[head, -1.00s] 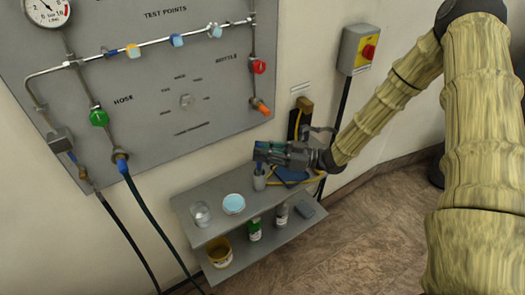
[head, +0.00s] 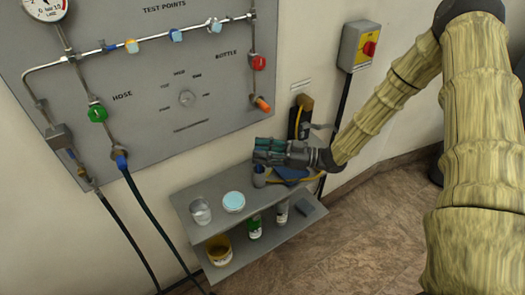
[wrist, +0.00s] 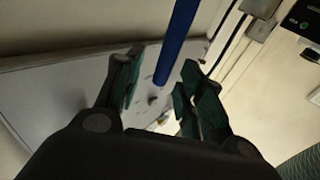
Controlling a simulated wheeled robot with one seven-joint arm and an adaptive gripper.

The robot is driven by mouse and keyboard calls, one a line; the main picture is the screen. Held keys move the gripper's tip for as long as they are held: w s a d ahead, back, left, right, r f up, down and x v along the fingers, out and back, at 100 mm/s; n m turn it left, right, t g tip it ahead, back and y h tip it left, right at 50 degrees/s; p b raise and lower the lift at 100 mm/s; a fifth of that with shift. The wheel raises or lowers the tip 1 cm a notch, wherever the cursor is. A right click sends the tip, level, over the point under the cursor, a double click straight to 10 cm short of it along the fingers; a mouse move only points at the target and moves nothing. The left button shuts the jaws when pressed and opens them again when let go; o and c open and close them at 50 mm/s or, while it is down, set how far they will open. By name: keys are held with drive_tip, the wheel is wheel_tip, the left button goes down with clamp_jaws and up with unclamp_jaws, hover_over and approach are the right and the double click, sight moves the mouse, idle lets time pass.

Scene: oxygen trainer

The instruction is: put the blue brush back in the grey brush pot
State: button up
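My gripper (head: 262,151) is open just above the grey brush pot (head: 260,181), at the back of the upper shelf. A bit of blue shows at the pot's mouth, below the fingers; it looks like the blue brush (head: 259,170), standing in the pot. In the wrist view the brush's blue handle (wrist: 178,52) is a long rod running in from the top edge, its end showing between the spread fingers (wrist: 158,92). A gap shows on both sides of the handle. The brush's lower end is hidden.
A clear glass (head: 200,211) and a light-blue-topped round tub (head: 233,202) stand on the upper shelf (head: 215,234). A yellow tub (head: 219,250) and bottles (head: 254,228) are on the lower shelf. The wall panel (head: 215,110) with valves rises behind.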

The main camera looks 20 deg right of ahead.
drive_tip(key=shift+d, duration=0.1)
drive_tip(key=v, duration=1.2)
idle(0.4)
